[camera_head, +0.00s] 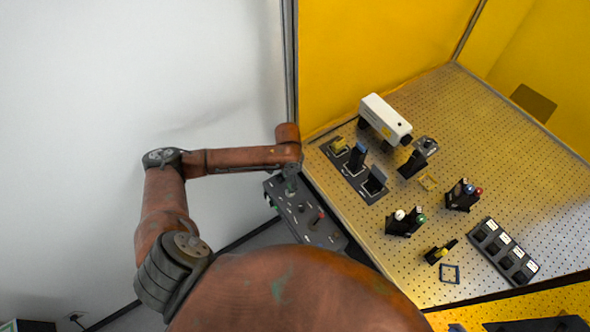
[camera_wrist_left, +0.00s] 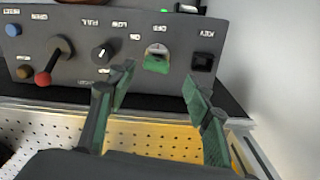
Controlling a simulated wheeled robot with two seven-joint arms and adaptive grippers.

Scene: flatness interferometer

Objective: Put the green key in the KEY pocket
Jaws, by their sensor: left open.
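The green key (camera_wrist_left: 157,63) sits in a round switch marked ON and OFF on the dark control panel (camera_wrist_left: 128,50). The KEY pocket (camera_wrist_left: 202,62), a dark square recess, is right of it in the left wrist view and looks empty. My left gripper (camera_wrist_left: 160,92) is open, its green-padded fingers apart, with the key between and beyond their tips; nothing is held. In the head view my left gripper (camera_head: 291,180) is over the far-left end of the panel (camera_head: 322,232), and its fingers are hard to make out. My right gripper is not in view.
The panel also has a black knob (camera_wrist_left: 104,53) and a red-tipped lever (camera_wrist_left: 50,68). The perforated table (camera_head: 470,130) right of it carries a white instrument (camera_head: 385,118), several small holders and a dark tray (camera_head: 503,250). A white wall stands close on the left.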

